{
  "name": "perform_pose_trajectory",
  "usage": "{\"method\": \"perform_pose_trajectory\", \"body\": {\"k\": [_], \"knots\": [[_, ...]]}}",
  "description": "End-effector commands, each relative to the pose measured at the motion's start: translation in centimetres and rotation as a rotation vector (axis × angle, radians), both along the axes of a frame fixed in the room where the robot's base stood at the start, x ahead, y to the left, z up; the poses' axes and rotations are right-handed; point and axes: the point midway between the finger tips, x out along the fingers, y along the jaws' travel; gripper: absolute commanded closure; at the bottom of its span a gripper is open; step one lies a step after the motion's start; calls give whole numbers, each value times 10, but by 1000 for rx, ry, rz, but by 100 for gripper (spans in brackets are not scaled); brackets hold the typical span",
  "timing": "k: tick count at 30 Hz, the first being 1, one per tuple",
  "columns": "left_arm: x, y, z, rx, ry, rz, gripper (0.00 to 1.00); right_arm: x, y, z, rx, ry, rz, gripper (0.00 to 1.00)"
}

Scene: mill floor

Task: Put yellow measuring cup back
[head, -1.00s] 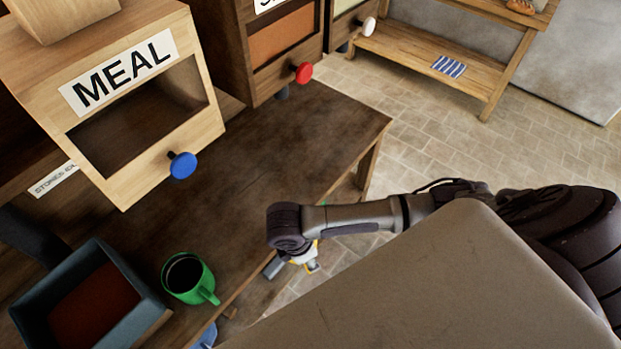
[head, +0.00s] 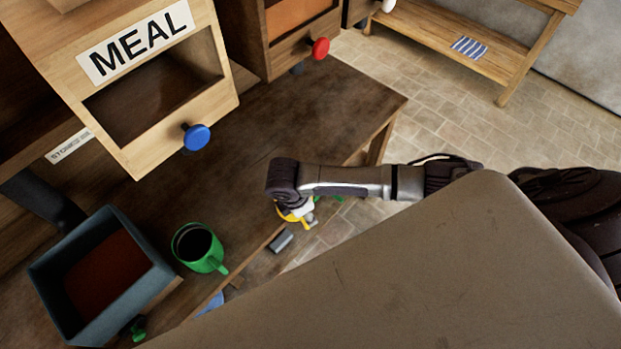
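My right arm reaches in from the right, and its wrist hides most of my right gripper (head: 300,215) over the bench's front edge. A small curved yellow piece (head: 288,214), perhaps the yellow measuring cup, shows directly under the wrist beside pale gripper parts. Whether the fingers are closed on it cannot be told. My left gripper is out of view.
A green mug (head: 215,264) with dark contents stands beside a teal bin (head: 45,275). The MEAL box (head: 135,160) overhangs the back. The dark bench top (head: 300,120) is mostly clear.

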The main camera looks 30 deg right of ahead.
Motion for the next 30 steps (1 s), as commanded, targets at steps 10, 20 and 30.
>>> {"method": "perform_pose_trajectory", "body": {"k": [10,20,30], "knots": [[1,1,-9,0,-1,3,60,36,-1,-4,1,-2,-2,100],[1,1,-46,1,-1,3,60,69,-3,-11,0,-4,0,100],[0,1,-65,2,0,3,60,87,-4,-18,1,0,0,100]]}}
